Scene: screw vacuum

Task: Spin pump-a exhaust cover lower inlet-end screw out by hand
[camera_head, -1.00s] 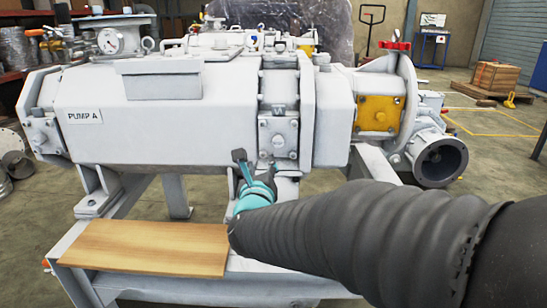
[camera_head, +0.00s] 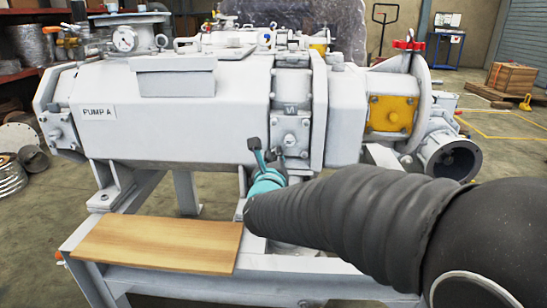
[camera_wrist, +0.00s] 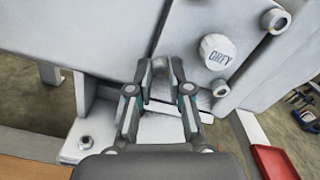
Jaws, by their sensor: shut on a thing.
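The exhaust cover (camera_head: 291,137) is a pale plate on the front of pump A (camera_head: 190,125), with screws at its corners. My gripper (camera_head: 265,151) reaches it from below at its lower left corner, the side towards the body labelled PUMP A. In the wrist view my gripper (camera_wrist: 161,70) has its dark fingertips against the pale housing, a narrow gap between them. It is shut on the lower inlet-end screw, which the fingertips mostly hide. I cannot tell how far the screw stands out.
A wooden board (camera_head: 155,244) lies on the pump frame (camera_head: 180,281) at the front left. A round cap (camera_wrist: 217,52) stands right of the fingertips in the wrist view. A red tray (camera_wrist: 272,161) shows at its lower right.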

